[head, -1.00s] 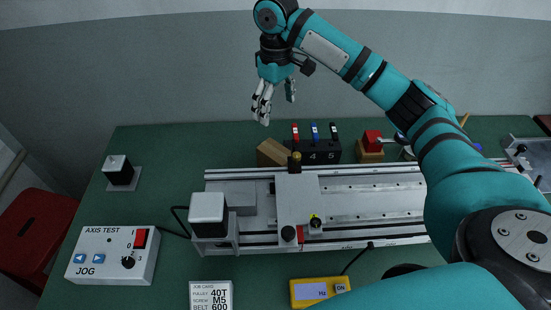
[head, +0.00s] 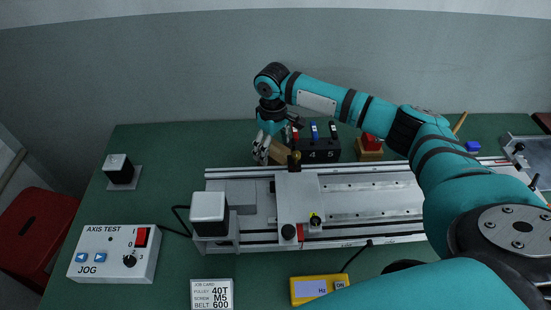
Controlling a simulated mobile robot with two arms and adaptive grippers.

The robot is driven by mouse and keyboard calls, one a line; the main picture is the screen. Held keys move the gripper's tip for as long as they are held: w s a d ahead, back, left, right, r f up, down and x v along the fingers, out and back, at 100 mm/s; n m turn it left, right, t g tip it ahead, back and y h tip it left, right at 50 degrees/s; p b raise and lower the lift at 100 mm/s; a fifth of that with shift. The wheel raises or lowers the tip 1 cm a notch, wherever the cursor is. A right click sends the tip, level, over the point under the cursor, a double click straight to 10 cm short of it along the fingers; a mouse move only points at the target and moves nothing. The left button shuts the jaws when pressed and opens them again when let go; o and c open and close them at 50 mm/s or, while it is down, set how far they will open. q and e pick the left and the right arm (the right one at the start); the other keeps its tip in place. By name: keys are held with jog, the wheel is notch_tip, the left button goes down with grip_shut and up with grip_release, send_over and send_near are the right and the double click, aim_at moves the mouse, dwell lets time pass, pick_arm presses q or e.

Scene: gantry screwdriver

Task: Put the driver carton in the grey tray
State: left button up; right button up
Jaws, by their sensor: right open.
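The driver carton, a small brown box (head: 280,153), stands on the green bench just behind the gantry rail, left of the black numbered driver rack. My right gripper (head: 268,150) is open, pointing down at the carton and covering its left part. I cannot tell whether the fingers touch it. The grey tray (head: 543,143) is at the far right edge of the head view, partly cut off. My left gripper is not in view.
The gantry rail (head: 370,195) with its carriage fills the middle. The driver rack (head: 318,153) and a red-topped block (head: 370,145) stand behind it. A jog box (head: 113,253), job card (head: 211,295) and yellow meter (head: 318,289) lie in front.

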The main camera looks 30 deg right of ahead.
jog(key=shift+f, duration=0.35)
jog(key=shift+c, duration=0.4)
jog(key=c, duration=1.6)
jog(key=shift+r, duration=0.15)
